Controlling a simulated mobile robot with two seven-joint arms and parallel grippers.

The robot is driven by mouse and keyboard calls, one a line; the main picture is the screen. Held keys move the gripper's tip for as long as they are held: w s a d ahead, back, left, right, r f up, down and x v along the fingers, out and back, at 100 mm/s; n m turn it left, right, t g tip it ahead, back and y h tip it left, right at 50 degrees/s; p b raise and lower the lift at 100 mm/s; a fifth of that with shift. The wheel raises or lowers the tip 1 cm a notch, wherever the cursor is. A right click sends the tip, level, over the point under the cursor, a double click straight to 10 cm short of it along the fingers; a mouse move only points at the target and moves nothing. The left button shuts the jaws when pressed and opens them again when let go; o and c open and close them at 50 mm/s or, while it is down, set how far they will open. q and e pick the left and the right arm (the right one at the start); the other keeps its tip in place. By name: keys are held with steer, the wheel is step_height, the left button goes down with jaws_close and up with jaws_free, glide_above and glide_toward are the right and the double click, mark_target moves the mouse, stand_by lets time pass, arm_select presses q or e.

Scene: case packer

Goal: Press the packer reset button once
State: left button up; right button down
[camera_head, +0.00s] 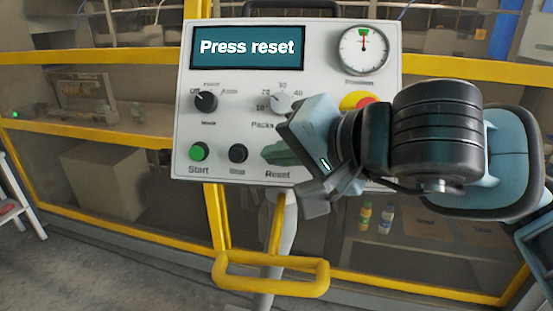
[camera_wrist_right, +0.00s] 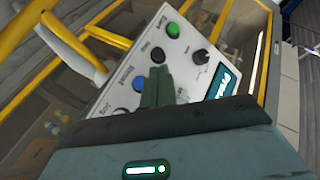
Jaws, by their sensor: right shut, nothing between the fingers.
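The white control panel (camera_head: 235,125) faces me, and its screen (camera_head: 248,47) reads "Press reset". The "Reset" label (camera_head: 277,174) is at its lower middle. My right gripper (camera_head: 274,153) is shut and empty, its fingertips in front of the panel just above that label. They hide the reset button in the head view. In the right wrist view a blue button (camera_wrist_right: 138,83) shows beside the shut fingers (camera_wrist_right: 158,73). I cannot tell whether the fingertips touch anything. My left gripper is not in view.
A green start button (camera_head: 198,152) and a black stop button (camera_head: 238,153) sit left of the gripper. Dials (camera_head: 206,102), a gauge (camera_head: 363,51) and a partly hidden red-and-yellow button (camera_head: 358,101) are above. A yellow rail (camera_head: 270,288) projects below the panel.

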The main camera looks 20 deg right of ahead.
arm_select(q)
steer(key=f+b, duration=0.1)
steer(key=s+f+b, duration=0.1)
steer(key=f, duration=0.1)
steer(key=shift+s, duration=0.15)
arm_select(e)
steer(key=w+d+f, duration=0.2)
steer(key=w+f, duration=0.1)
steer(key=w, duration=0.2)
steer(key=shift+d+f, duration=0.15)
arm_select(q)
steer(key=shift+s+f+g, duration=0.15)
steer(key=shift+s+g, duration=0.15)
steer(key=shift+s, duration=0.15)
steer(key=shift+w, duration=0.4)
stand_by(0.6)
arm_select(e)
steer(key=shift+w+f, duration=0.1)
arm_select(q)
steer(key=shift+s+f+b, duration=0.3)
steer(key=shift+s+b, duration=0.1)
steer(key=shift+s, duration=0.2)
arm_select(e)
steer(key=shift+w+d+f, duration=0.1)
steer(key=shift+w+d, duration=0.05)
steer(key=shift+w, duration=0.15)
